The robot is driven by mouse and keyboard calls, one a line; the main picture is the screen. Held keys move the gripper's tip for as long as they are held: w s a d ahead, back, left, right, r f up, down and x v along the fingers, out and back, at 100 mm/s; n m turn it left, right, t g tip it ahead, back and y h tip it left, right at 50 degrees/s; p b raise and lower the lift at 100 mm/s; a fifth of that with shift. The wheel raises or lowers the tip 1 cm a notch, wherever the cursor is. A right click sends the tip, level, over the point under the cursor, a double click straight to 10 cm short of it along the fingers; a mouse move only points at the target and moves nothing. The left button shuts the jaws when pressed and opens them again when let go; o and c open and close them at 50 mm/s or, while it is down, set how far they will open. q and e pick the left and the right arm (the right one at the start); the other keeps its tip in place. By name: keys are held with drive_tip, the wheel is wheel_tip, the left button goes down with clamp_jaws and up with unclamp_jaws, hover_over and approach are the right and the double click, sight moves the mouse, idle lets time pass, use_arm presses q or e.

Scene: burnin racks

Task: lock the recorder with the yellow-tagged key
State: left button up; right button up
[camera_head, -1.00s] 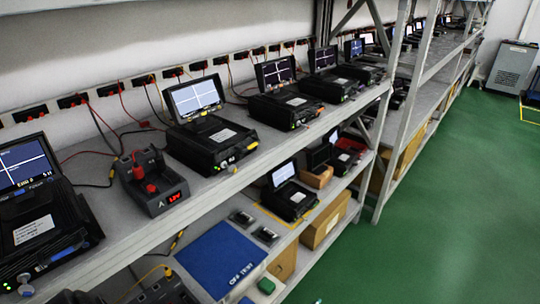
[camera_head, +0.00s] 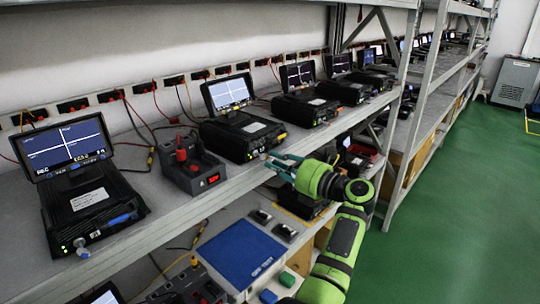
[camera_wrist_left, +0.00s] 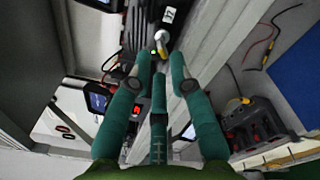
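The recorder (camera_head: 240,134) is a black unit with a lit raised screen on the upper shelf. A small silver key or knob (camera_head: 265,156) sticks out of its front. In the left wrist view a silver, yellowish key head (camera_wrist_left: 161,38) shows just beyond the fingertips. My left gripper (camera_head: 277,164) is in front of the recorder's right side at the shelf edge. In the left wrist view its teal fingers (camera_wrist_left: 161,62) are apart, with nothing between them. I cannot tell whether the key touches a fingertip. My right gripper is not in view.
Another recorder (camera_head: 90,203) with a silver key stands at the near left. A grey meter box (camera_head: 193,172) with red plugs sits between the two. The lower shelf holds a blue mat (camera_head: 242,252) and small boxes. The green floor (camera_head: 450,200) is clear at right.

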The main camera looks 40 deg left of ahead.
use_arm(q)
drive_tip(key=shift+w+a+p, duration=0.1)
drive_tip(key=shift+a+p, duration=0.3)
drive_tip(key=shift+a, duration=1)
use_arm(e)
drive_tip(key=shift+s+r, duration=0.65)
use_arm(q)
drive_tip(key=c, duration=0.4)
clamp_jaws()
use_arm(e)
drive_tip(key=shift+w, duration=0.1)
